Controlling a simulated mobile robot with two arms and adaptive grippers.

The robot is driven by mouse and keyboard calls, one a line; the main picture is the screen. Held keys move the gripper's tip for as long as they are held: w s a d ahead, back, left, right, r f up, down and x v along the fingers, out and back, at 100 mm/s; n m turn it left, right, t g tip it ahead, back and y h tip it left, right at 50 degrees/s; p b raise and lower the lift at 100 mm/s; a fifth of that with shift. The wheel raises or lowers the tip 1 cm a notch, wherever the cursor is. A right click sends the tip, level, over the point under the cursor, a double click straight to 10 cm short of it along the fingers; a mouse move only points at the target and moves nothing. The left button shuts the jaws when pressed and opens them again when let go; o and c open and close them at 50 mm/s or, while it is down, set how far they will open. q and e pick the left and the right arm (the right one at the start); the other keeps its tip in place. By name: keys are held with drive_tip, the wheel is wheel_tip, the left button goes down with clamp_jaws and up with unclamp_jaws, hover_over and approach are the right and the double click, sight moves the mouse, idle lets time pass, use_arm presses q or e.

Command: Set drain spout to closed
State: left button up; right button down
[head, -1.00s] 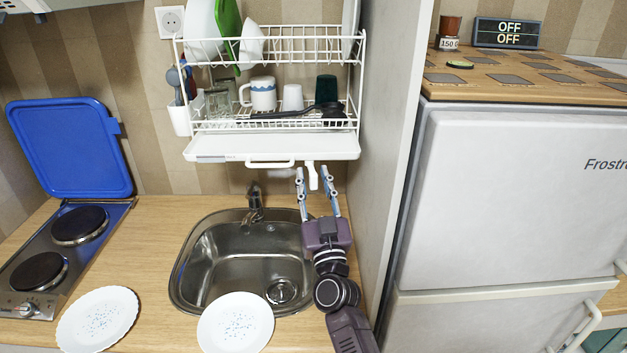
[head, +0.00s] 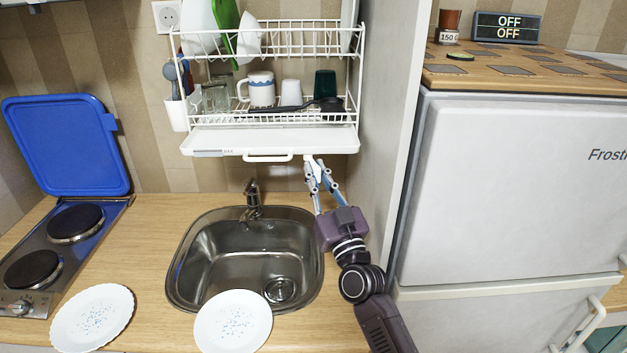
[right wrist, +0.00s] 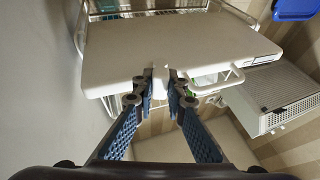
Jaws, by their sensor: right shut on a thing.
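The white drain spout (right wrist: 161,80) hangs under the front edge of the white drip tray (head: 225,142), near the tray's right end. My right gripper (head: 315,168) reaches up from below, and its fingertips are shut on the spout. The right wrist view shows the spout between the two fingertips (right wrist: 160,84); in the head view the fingers mostly hide it. I cannot tell the spout's exact angle. My left gripper is in neither view.
The dish rack (head: 265,118) above holds cups and plates. A tray handle (head: 268,157) is left of the spout. The sink (head: 190,280) and faucet (head: 253,195) lie below. The fridge (head: 510,190) and a side panel (head: 385,150) bound the right.

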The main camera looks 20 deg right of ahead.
drive_tip(key=shift+d+n+y+b, duration=0.2)
drive_tip(key=shift+n+y+b, duration=0.3)
drive_tip(key=shift+y, duration=0.5)
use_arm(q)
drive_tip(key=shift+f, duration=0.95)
use_arm(e)
drive_tip(key=c, duration=1.9)
unclamp_jaws()
drive_tip(key=shift+c, duration=0.2)
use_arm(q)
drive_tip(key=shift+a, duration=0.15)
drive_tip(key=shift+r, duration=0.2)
